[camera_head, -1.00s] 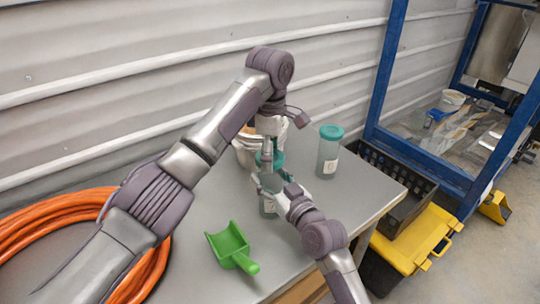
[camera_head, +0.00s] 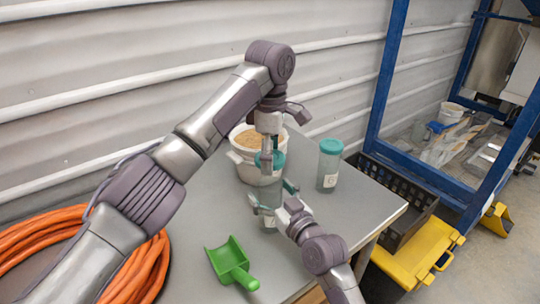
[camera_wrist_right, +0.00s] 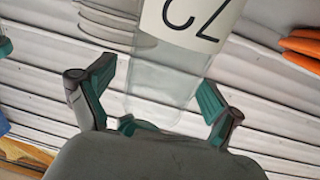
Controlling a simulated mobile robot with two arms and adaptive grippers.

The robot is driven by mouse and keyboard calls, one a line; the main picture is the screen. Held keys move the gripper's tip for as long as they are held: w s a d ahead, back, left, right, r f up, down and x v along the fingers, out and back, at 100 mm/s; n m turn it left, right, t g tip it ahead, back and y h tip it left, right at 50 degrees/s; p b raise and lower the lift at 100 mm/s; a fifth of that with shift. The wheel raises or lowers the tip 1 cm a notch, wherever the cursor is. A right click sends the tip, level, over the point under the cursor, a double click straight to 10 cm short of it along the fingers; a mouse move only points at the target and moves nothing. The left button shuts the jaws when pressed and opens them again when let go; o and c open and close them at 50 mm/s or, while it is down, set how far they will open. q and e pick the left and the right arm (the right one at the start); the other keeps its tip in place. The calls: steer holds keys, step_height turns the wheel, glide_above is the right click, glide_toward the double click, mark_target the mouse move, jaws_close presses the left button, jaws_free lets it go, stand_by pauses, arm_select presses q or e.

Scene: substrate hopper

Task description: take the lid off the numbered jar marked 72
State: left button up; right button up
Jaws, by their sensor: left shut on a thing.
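My left gripper (camera_head: 267,163) is shut on a teal lid (camera_head: 278,160) and holds it above a clear jar (camera_head: 268,216). A gap shows between lid and jar, with the white bucket behind it. The jar stands on the grey table, partly hidden by my right gripper (camera_head: 270,198). In the right wrist view my right gripper (camera_wrist_right: 160,85) is open, with fingers spread on either side of the clear jar (camera_wrist_right: 160,90). Its white label (camera_wrist_right: 190,18) shows big dark characters, cut off and at an angle. A second jar (camera_head: 328,166) with a teal lid stands to the right.
A white bucket (camera_head: 246,167) of tan grains stands behind the jar. A green scoop (camera_head: 231,262) lies at the front of the table (camera_head: 205,215). An orange hose (camera_head: 45,240) lies left. A black crate (camera_head: 400,185) and yellow box (camera_head: 415,262) sit beyond the right edge.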

steer(key=shift+s+d, duration=0.1)
steer(key=v, duration=1.1)
steer(key=shift+s+d, duration=0.25)
steer(key=shift+s, duration=0.1)
